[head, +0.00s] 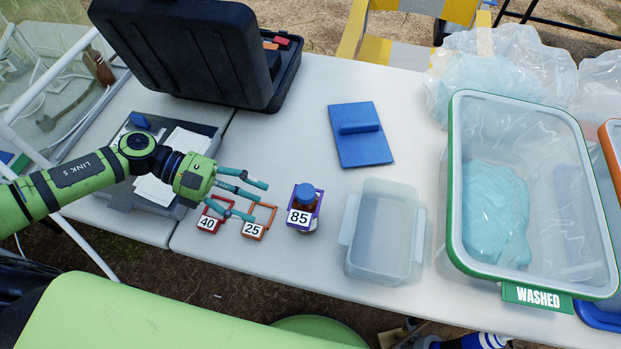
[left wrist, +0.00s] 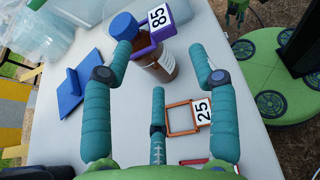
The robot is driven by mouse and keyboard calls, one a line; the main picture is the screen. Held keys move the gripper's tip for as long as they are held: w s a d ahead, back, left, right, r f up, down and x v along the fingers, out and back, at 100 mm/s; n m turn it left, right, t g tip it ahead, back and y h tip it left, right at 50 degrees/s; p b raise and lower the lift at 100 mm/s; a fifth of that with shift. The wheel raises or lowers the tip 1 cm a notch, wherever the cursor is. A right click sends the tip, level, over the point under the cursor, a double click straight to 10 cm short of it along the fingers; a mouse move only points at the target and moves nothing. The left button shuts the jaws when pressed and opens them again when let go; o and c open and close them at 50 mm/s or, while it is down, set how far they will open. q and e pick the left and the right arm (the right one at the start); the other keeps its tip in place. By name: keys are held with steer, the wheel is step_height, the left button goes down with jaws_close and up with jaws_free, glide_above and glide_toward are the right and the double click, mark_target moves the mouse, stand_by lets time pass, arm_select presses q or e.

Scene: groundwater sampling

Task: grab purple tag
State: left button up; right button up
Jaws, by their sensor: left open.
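The purple tag (head: 300,217) is a frame with a white plate marked 85. It sits around a brown bottle (head: 306,197) with a blue cap, standing on the white table. In the left wrist view the purple tag (left wrist: 154,35) and the bottle (left wrist: 152,62) show beyond the fingertips. My left gripper (head: 256,197) is open and empty, left of the bottle and above the orange and red tags. It also shows in the left wrist view (left wrist: 165,72), its teal fingers spread.
An orange tag 25 (head: 257,224) and a red tag 40 (head: 212,215) lie left of the bottle. A clear container (head: 383,235) stands to its right, with a blue lid (head: 360,140) behind. A green-rimmed WASHED bin (head: 456,180) is farther right.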

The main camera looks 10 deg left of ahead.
mark_target(292, 217)
arm_select(q)
steer(key=d+p, duration=0.1)
steer(key=d, duration=0.1)
steer(key=s+d+p, duration=0.1)
steer(key=d+p, duration=0.1)
steer(key=shift+f, duration=0.1)
steer(key=x, duration=0.1)
steer(key=p+x, duration=0.1)
steer(key=x, duration=0.1)
steer(key=shift+w+a+f, duration=0.1)
steer(key=shift+f, duration=0.2)
steer(key=shift+c, duration=1.2)
steer(key=c, duration=0.9)
steer(key=shift+o, duration=0.2)
arm_select(e)
steer(key=shift+s+r, duration=0.4)
steer(key=shift+r, duration=0.3)
steer(key=shift+s+r, duration=0.45)
steer(key=shift+r, duration=0.2)
steer(key=shift+s+r, duration=0.4)
steer(key=shift+r, duration=0.3)
